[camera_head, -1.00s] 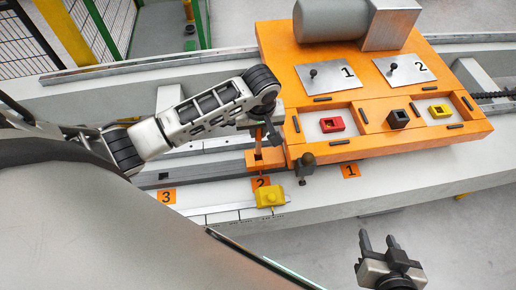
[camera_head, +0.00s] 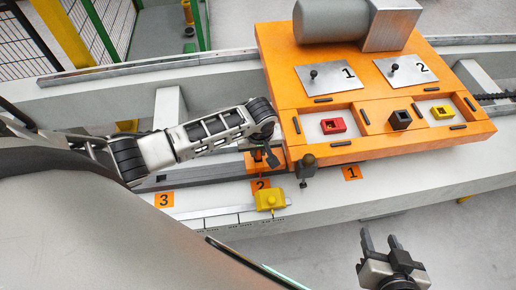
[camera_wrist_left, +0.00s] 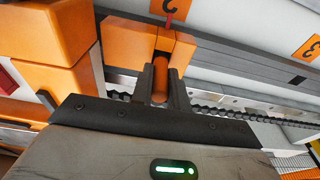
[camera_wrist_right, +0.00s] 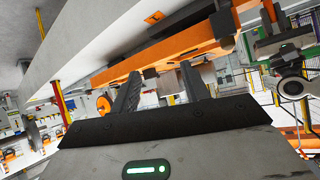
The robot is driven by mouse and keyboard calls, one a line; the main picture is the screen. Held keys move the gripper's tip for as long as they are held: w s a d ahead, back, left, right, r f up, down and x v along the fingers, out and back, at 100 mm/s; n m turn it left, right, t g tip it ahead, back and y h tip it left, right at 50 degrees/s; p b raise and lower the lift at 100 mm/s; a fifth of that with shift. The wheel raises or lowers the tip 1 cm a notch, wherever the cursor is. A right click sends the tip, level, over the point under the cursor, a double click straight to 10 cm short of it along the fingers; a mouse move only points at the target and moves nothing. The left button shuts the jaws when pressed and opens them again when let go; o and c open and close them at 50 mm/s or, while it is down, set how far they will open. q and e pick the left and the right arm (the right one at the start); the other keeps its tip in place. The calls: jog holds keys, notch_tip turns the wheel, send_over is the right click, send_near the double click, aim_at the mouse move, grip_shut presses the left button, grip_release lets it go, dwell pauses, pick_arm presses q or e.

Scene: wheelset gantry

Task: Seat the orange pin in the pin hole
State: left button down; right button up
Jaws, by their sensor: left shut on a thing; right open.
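The orange pin (camera_wrist_left: 160,82) is between the fingers of my left gripper (camera_wrist_left: 161,75), which is shut on it. In the left wrist view the pin is in line with the gap of an orange bracket (camera_wrist_left: 178,45). The bracket also shows in the head view (camera_head: 254,161), with my left gripper (camera_head: 272,158) low over it and hiding most of the pin. The pin hole is hidden, and I cannot tell how deep the pin sits. My right gripper (camera_head: 379,241) is open and empty, off the front of the bench.
The orange carriage (camera_head: 285,70) carries a red block (camera_head: 333,125), a dark block (camera_head: 400,120) and a yellow block (camera_head: 442,112). A dark knob (camera_head: 307,166) stands at its front edge. A yellow block (camera_head: 269,200) sits on the scale in front of marker 2.

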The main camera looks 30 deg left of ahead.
pick_arm(q)
jog(key=shift+f, duration=0.2)
jog(key=c, duration=1.4)
grip_release()
jog(key=shift+o, duration=0.2)
notch_tip(320, 180, up, 12)
jog(key=s+d+p, duration=0.1)
jog(key=s+p, duration=0.1)
jog(key=p, duration=0.1)
jog(key=s+d+f+m+t+h, duration=0.3)
jog(key=s+d+f+m+h, duration=0.15)
jog(key=d, duration=0.25)
jog(key=s+a+r+m+t, duration=0.1)
jog(key=s+r+m+t, duration=0.2)
jog(key=s+m+t, duration=0.2)
jog(key=shift+s+a+m+t, duration=0.35)
jog(key=shift+s+t, duration=0.15)
jog(key=shift+s, duration=0.35)
jog(key=shift+y, duration=0.25)
